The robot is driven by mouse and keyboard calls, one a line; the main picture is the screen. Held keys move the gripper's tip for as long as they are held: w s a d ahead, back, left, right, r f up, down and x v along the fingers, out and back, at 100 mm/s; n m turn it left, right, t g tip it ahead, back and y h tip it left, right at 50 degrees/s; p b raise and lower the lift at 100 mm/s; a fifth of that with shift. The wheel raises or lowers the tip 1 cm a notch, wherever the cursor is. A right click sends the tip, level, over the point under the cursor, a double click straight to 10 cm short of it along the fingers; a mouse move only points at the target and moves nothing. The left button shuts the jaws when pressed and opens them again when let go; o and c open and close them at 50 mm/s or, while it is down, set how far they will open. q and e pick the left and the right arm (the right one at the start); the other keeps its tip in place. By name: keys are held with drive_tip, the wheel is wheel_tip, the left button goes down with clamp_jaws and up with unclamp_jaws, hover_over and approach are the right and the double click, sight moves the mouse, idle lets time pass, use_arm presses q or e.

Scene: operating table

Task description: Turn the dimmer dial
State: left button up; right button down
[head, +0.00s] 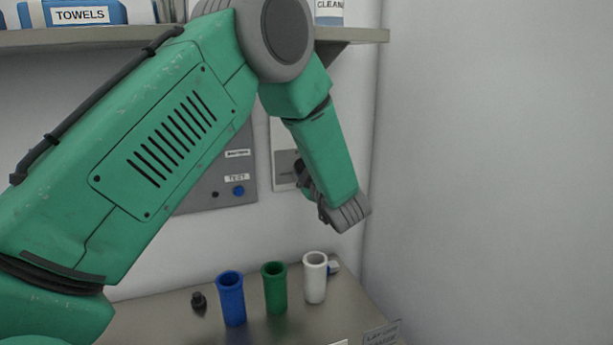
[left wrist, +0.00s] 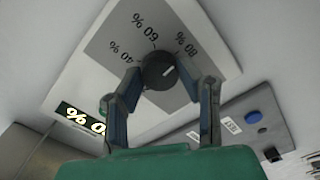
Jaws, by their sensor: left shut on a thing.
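The dimmer dial (left wrist: 157,71) is a round black knob with a white pointer mark, on a white and grey wall plate (left wrist: 92,70). In the left wrist view, 40 %, 60 % and 80 % labels surround it, upside down. The mark points roughly toward 80 %. A lit display (left wrist: 84,121) on the plate shows a percentage, its number partly hidden by a finger. My left gripper (left wrist: 160,80) has its two fingers on either side of the dial, shut on it. In the head view, the left gripper (head: 303,177) is at the wall plate (head: 284,168) and hides the dial. My right gripper is not in view.
A grey panel (head: 215,190) with a blue button (head: 238,191) is left of the plate. Blue (head: 231,300), green (head: 275,290) and white (head: 315,280) cups stand on the metal table (head: 335,318) below. A shelf (head: 355,36) hangs above. The right wall is bare.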

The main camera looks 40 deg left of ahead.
use_arm(q)
drive_tip(key=shift+w+r, duration=0.15)
drive_tip(key=shift+r, duration=0.05)
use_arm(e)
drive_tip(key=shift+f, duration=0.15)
use_arm(q)
drive_tip(key=o, duration=1.1)
drive_tip(key=shift+f, duration=0.1)
drive_tip(key=shift+o, duration=0.2)
drive_tip(key=shift+w+a+f, duration=0.25)
drive_tip(key=shift+w+f, duration=0.05)
drive_tip(key=shift+a, duration=0.1)
drive_tip(key=v, duration=1.2)
drive_tip(key=shift+f, duration=0.15)
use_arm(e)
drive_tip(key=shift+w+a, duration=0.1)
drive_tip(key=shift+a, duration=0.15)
use_arm(q)
drive_tip(key=shift+a, duration=0.1)
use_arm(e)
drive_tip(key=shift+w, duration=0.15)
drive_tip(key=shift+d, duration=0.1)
